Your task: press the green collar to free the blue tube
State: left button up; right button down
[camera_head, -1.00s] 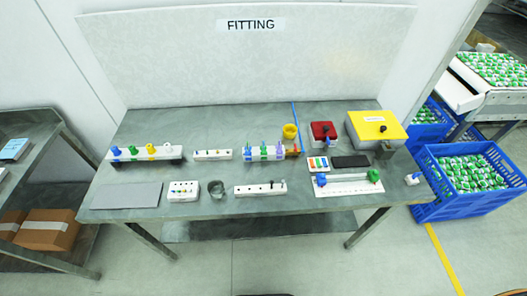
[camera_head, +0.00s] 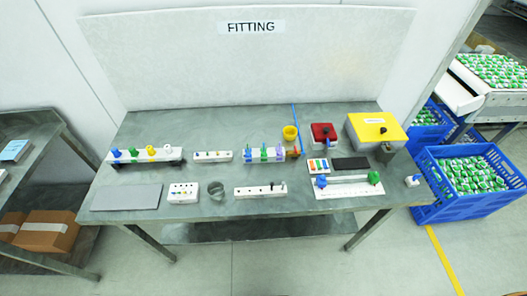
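A thin blue tube (camera_head: 294,113) stands up at the back of the bench, behind a yellow cup (camera_head: 290,132). Just left of the cup, a small white rack (camera_head: 265,160) holds blue, green and purple upright pieces. The green piece (camera_head: 264,152) is in the middle of the rack. A larger green knob-like piece (camera_head: 374,177) sits at the right end of a white strip (camera_head: 347,192), with a blue piece (camera_head: 321,181) at its left end. I cannot tell which green part is the collar. Neither gripper shows in view.
The grey bench (camera_head: 180,208) also carries a rack of coloured plugs (camera_head: 145,155), a grey mat (camera_head: 126,197), a glass dish (camera_head: 216,190), white blocks, a red box (camera_head: 323,134) and a yellow box (camera_head: 377,128). Blue crates (camera_head: 470,213) stand at right. The bench's front edge is mostly clear.

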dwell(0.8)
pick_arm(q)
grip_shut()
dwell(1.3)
